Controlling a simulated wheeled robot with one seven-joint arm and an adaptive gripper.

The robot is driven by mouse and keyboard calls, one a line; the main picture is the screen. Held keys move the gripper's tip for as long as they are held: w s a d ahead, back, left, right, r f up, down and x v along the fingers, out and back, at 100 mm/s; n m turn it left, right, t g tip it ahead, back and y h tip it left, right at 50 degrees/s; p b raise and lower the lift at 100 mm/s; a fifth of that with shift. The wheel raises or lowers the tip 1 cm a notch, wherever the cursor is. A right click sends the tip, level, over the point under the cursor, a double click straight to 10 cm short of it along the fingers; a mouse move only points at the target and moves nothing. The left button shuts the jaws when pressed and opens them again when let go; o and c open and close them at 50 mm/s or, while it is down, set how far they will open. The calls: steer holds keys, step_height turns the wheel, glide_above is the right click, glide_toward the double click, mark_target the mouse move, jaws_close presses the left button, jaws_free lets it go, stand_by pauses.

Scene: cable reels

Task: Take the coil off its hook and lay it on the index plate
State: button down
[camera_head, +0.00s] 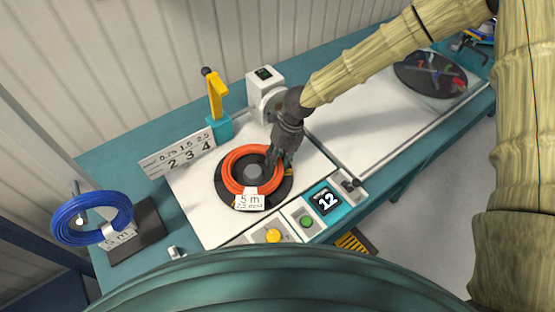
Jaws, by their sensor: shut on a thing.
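An orange coil (232,180) with a white "5 m" tag (250,202) lies flat, or nearly flat, over a dark round plate (283,194), around its grey centre hub (254,172). This plate looks like the index plate. My gripper (280,158) points down at the coil's right side and is shut on the coil there. Its fingertips are small and dark, and they hide part of the coil. I cannot tell whether the coil rests fully on the plate.
A blue coil (70,222) hangs on a stand at left. A yellow post (216,95), a numbered sign (180,152) and a white machine (262,85) stand behind. Buttons and a "12" display (326,200) line the front. Another dark disc (430,75) lies far right.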

steer(key=shift+s+f, duration=0.1)
steer(key=shift+f, duration=0.15)
steer(key=c, duration=1.1)
jaws_free()
steer(key=shift+f, duration=0.1)
steer(key=shift+c, duration=0.2)
steer(key=shift+o, duration=0.3)
steer(key=shift+o, duration=0.6)
steer(key=o, duration=0.8)
steer(key=shift+r+p, duration=4.15)
steer(key=shift+r, duration=0.95)
